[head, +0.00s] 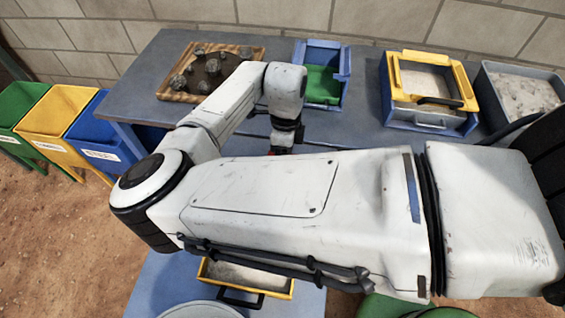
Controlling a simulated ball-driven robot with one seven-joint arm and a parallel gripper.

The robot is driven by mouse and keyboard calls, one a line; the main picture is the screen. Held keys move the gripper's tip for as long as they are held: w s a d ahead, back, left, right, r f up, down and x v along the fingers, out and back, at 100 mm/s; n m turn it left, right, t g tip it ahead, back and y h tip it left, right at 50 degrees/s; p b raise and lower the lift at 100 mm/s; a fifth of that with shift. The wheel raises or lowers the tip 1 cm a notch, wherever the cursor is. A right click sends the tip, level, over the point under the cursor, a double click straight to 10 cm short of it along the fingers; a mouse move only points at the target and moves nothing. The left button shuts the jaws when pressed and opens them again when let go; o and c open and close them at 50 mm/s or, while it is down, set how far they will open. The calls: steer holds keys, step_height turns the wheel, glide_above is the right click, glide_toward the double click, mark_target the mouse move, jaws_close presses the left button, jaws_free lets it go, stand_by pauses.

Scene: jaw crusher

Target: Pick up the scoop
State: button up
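I cannot make out a scoop for certain in the head view. My white arm crosses the picture and hides much of the middle. Its wrist bends down over the blue-grey table (355,128), in front of the green-and-blue box. My gripper (280,148) is mostly hidden behind my forearm. Only a dark part and a small red patch show there, and I cannot tell whether it is open, shut or holding anything.
A wooden board with stones (170,92), a blue box with green inside (322,88), a yellow-framed box (398,70) and a grey bin (490,85) stand on the table. Green, yellow and blue bins (95,135) stand left. A yellow tray (208,272) is in front.

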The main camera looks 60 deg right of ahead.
jaws_close()
stand_by(0.5)
steer(key=shift+r, duration=0.5)
step_height(320, 180, up, 2)
steer(key=shift+r+b, duration=0.2)
steer(key=shift+b, duration=0.3)
steer(key=s+r+b, duration=0.1)
steer(key=s+r, duration=0.8)
steer(key=s, duration=0.5)
steer(key=shift+r, duration=0.35)
